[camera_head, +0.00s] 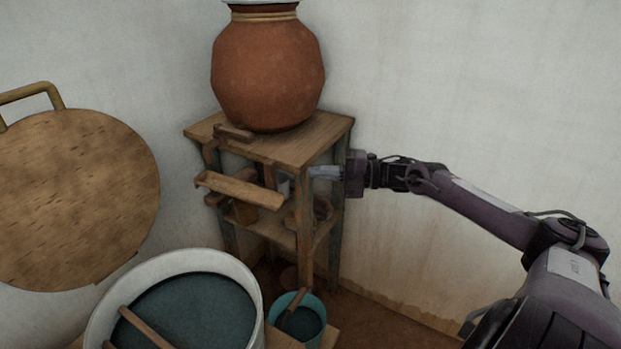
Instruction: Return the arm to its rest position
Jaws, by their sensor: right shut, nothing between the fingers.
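My right arm reaches in from the right edge of the head view. Its gripper (325,173) is at the right side of a small wooden stand (305,150), just below the level of the top board. Its fingers are shut with nothing between them. I cannot tell whether the fingertips touch the stand. My left gripper is not in view.
A large clay pot (268,72) sits on the stand. A wooden trough (240,190) juts from its front. A white tub (100,318) of dark liquid and a teal bucket (312,304) stand below. A round board (75,200) is at left.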

